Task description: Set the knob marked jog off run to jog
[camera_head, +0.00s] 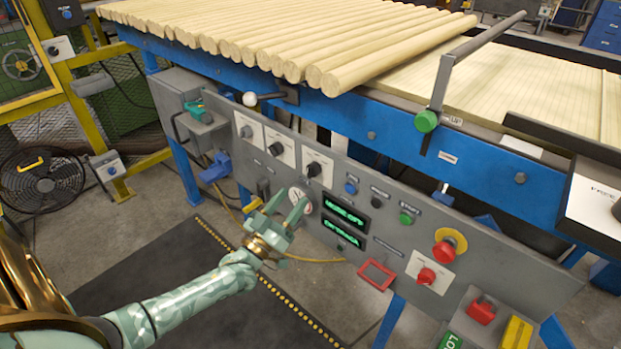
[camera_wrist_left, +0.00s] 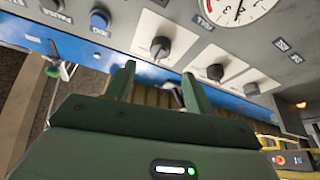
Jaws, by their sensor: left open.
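In the left wrist view the same row shows turned around, with the knob beside the blue button (camera_wrist_left: 160,47) closest to my fingertips. My left gripper (camera_head: 294,196) is open and empty, in front of the panel below the knobs. Its fingers also show in the wrist view (camera_wrist_left: 157,75). My right gripper is out of view.
A round gauge (camera_head: 300,201) lies behind the left fingers. Blue (camera_head: 351,188), black (camera_head: 376,201) and green (camera_head: 406,218) buttons stand right of the knobs. A green display (camera_head: 345,215) and a red emergency button (camera_head: 444,251) are lower right. A white-balled lever (camera_head: 250,99) juts out above.

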